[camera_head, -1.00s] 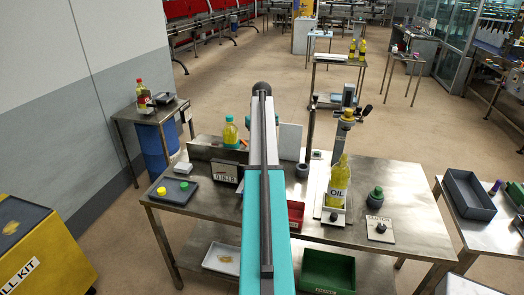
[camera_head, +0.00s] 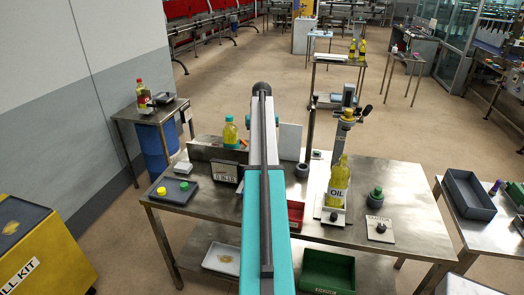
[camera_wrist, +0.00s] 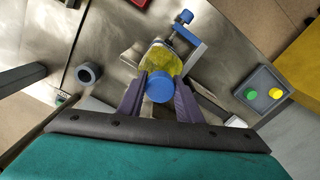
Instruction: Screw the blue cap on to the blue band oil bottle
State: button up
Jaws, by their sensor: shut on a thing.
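In the wrist view, my gripper (camera_wrist: 158,92) is shut on the blue cap (camera_wrist: 159,87), with a purple finger on either side. A bottle of yellow oil (camera_wrist: 160,60) shows directly behind the cap, beside a clamp with a blue knob (camera_wrist: 185,17). The cap is in line with the bottle top, but I cannot tell whether it touches the neck or sits on the thread. No blue band on the bottle is clear to see. In the head view, my arm hides the gripper, the cap and this bottle.
A tray (camera_head: 168,199) holds a yellow and a green cap at the table's left. Another bottle labelled OIL (camera_head: 338,180) stands right of my arm, near a dark pot with a green top (camera_head: 376,197). A grey ring (camera_wrist: 88,74) and a red bin (camera_head: 296,212) are close by.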

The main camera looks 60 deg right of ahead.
jog(key=shift+m, duration=1.1)
jog(key=shift+m, duration=0.6)
jog(key=shift+m, duration=0.8)
